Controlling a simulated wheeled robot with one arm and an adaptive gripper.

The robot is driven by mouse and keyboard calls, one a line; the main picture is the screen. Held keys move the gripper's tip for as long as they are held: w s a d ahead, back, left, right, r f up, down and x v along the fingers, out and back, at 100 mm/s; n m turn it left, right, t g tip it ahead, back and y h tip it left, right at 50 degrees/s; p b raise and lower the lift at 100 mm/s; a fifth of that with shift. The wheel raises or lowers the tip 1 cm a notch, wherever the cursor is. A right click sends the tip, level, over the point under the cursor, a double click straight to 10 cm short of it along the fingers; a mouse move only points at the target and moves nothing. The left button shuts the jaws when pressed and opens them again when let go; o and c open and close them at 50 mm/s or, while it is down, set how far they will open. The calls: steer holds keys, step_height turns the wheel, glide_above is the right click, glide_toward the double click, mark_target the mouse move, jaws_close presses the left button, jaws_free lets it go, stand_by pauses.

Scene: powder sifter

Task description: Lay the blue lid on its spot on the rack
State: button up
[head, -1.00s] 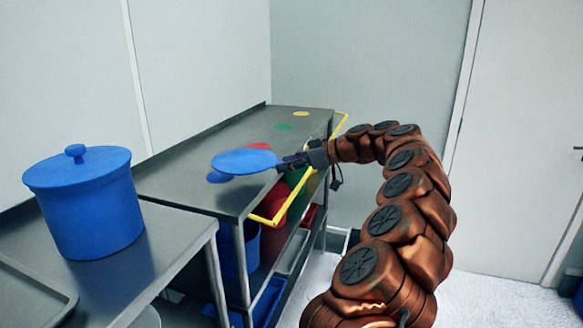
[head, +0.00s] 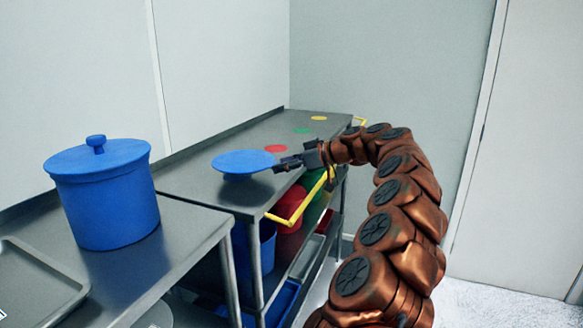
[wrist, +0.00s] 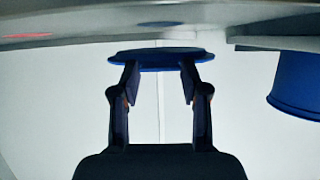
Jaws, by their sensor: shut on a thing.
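The blue lid (head: 243,162) is a flat disc held out level over the near end of the grey rack top (head: 190,180). My gripper (head: 278,166) is shut on the lid's right edge. In the wrist view, the lid (wrist: 160,60) sits between my fingertips (wrist: 160,72), and the picture looks upside down. A blue spot (wrist: 160,23) shows on the rack top there, apart from the lid with a gap between. In the head view the lid hides most or all of this spot.
Red (head: 276,148), green (head: 302,130) and yellow (head: 319,118) spots run along the rack top. A yellow rail (head: 290,212) edges its right side. A lidded blue pot (head: 105,195) stands on the left table. Coloured bins (head: 288,210) are underneath.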

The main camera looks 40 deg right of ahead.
mark_target(277, 184)
steer(key=shift+b+x, duration=0.45)
steer(key=shift+x, duration=0.95)
steer(key=shift+f+b, duration=1.5)
steer(key=shift+b, duration=0.65)
steer(key=o, duration=1.2)
steer(key=shift+v, duration=5.95)
